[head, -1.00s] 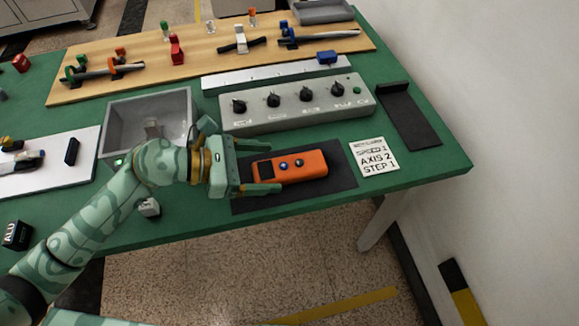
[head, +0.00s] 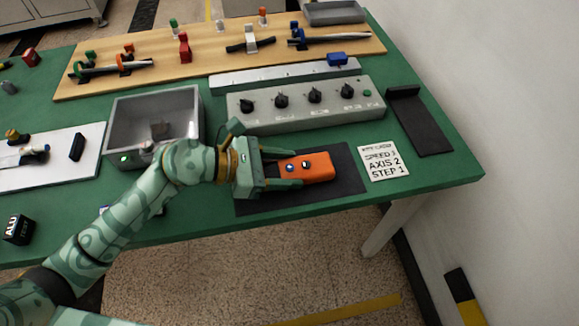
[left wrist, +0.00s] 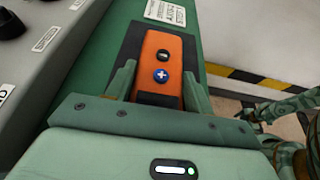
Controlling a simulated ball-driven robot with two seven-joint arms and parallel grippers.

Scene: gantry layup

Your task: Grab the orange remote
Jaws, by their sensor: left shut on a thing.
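The orange remote (head: 318,165) lies on a dark mat (head: 345,180) near the front edge of the green table. My left gripper (head: 290,168) reaches in from the left, with one finger along each long side of the remote, and is shut on it. In the left wrist view the remote (left wrist: 161,62) sits between the two fingers (left wrist: 160,88), its dark and blue buttons showing. I cannot see clear space between the remote and the mat.
A grey control box (head: 305,106) with several black knobs stands just behind the mat. A white label card (head: 383,161) lies to its right, and a black holder (head: 419,125) beyond. A grey bin (head: 152,100) stands behind my left forearm. A white wall bounds the right.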

